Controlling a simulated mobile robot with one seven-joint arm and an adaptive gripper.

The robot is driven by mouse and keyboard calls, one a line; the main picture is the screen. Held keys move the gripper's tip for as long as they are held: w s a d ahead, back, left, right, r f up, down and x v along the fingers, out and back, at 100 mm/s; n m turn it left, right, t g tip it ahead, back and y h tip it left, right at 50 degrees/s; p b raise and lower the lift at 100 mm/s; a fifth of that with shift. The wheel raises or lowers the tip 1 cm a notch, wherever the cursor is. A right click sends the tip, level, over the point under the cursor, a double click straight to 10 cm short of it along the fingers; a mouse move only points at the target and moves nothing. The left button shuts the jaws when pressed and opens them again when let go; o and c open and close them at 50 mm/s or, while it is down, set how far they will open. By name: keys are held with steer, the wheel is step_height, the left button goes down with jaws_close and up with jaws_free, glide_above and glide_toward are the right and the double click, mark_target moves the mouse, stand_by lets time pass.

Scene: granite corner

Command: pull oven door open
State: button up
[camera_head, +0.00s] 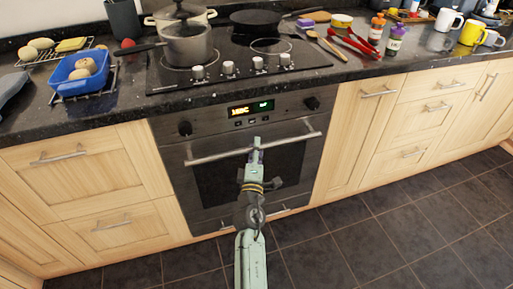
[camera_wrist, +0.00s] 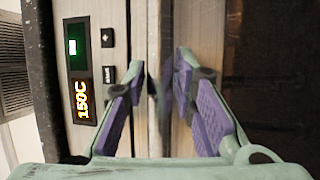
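The oven (camera_head: 250,150) is built in under the counter, and its dark-glass door (camera_head: 220,180) is closed. A silver bar handle (camera_head: 215,158) runs across the top of the door. My gripper (camera_head: 256,145) is at the middle of this handle, its pale green arm reaching up from below. In the wrist view, turned sideways, the purple-padded fingers of my gripper (camera_wrist: 160,75) are apart. A blurred metallic strip, seemingly the handle (camera_wrist: 160,100), runs between them. I cannot tell whether either finger touches it.
The oven's display (camera_head: 250,109) and knobs sit above the handle. Wooden drawers (camera_head: 90,185) and cabinets (camera_head: 360,130) flank the oven. A pot (camera_head: 188,45) stands on the cooktop (camera_head: 230,60). The tiled floor (camera_head: 340,250) in front is clear except for my arm.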

jaws_close()
stand_by(0.4)
steer(key=shift+d, duration=0.1)
